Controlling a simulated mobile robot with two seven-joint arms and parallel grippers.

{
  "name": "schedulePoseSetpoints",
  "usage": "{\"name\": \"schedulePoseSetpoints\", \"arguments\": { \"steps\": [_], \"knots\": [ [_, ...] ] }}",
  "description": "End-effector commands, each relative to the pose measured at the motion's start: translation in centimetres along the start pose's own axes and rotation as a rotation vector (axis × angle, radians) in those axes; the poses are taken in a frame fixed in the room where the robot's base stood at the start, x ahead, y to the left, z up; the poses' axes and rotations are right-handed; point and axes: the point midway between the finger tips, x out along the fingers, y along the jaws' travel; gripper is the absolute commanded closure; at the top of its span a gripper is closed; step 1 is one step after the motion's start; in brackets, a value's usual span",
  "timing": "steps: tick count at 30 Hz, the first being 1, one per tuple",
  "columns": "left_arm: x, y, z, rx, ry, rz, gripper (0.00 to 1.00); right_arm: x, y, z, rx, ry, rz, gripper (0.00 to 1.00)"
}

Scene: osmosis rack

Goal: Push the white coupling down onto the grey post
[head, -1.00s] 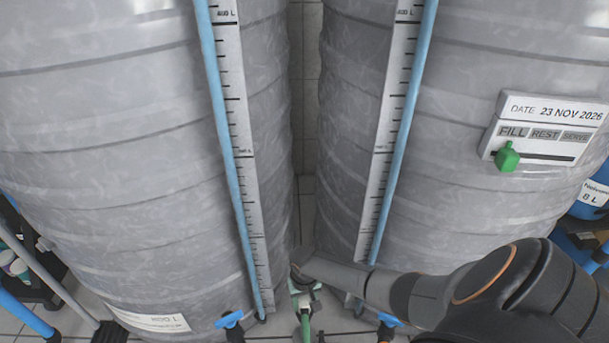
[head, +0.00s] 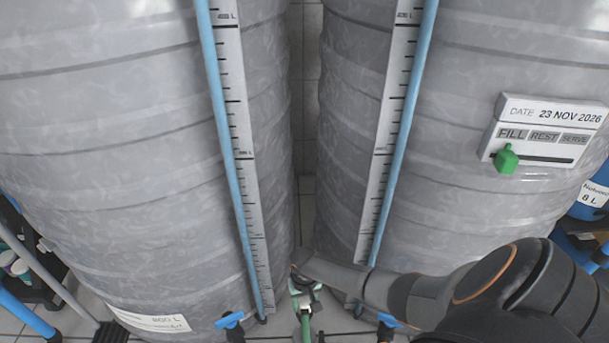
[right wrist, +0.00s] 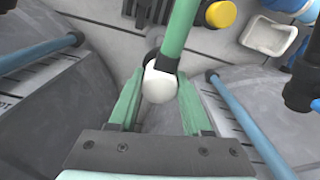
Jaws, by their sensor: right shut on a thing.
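The white coupling (right wrist: 160,84) shows in the right wrist view between the two green fingers of my right gripper (head: 304,290), which is shut on it. A green hose (right wrist: 181,32) runs from the coupling toward the top of that view. A dark part (right wrist: 153,61) shows just beyond the coupling. My left gripper is not in view.
Large grey tanks stand left (head: 130,170) and right (head: 465,130), with a narrow gap between. Blue level tubes run down beside scales on both. Blue valves (head: 229,320) sit low near my gripper. A yellow knob (right wrist: 221,14) and white tray (right wrist: 268,37) lie beyond the hose.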

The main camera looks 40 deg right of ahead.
Motion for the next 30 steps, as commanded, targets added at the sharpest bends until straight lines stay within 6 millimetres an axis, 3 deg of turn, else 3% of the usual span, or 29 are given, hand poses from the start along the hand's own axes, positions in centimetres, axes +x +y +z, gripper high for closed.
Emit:
{"name": "schedulePoseSetpoints", "arguments": {
  "steps": [29,30],
  "knots": [
    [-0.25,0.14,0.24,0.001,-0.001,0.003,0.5,0.84,-0.01,-0.05,0.001,0.001,-0.001,1.0],
    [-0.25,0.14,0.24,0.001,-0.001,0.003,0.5,0.84,-0.01,-0.06,0.001,0.001,-0.001,0.5]
  ]
}}
